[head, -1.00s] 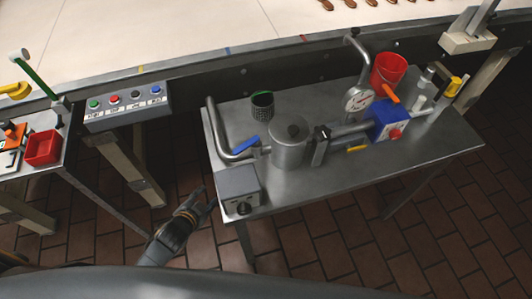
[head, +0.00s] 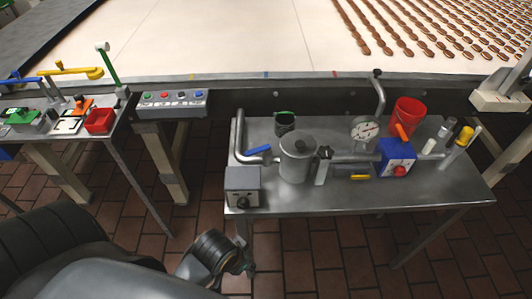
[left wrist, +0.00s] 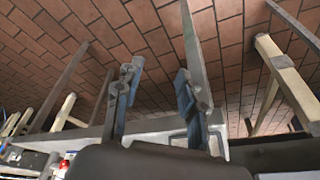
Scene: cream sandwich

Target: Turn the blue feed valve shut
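The blue feed valve lever (head: 259,149) sits on the grey bent pipe (head: 239,130) at the left of the metal table, beside the steel pot (head: 298,160). The lever lies roughly along the pipe's lower run, its right end slightly raised in the picture. My left gripper (head: 247,261) is low at the table's front left corner, well below and apart from the lever in the head view. In the left wrist view my left gripper (left wrist: 158,88) has its two fingers apart with nothing between them. My right gripper is not in view.
A grey box with a black knob (head: 243,187) stands at the table's front left corner, in front of the lever. A dark green cup (head: 285,123) stands behind it. A blue pump box (head: 397,157), gauge (head: 364,129) and red bucket (head: 408,111) stand to the right.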

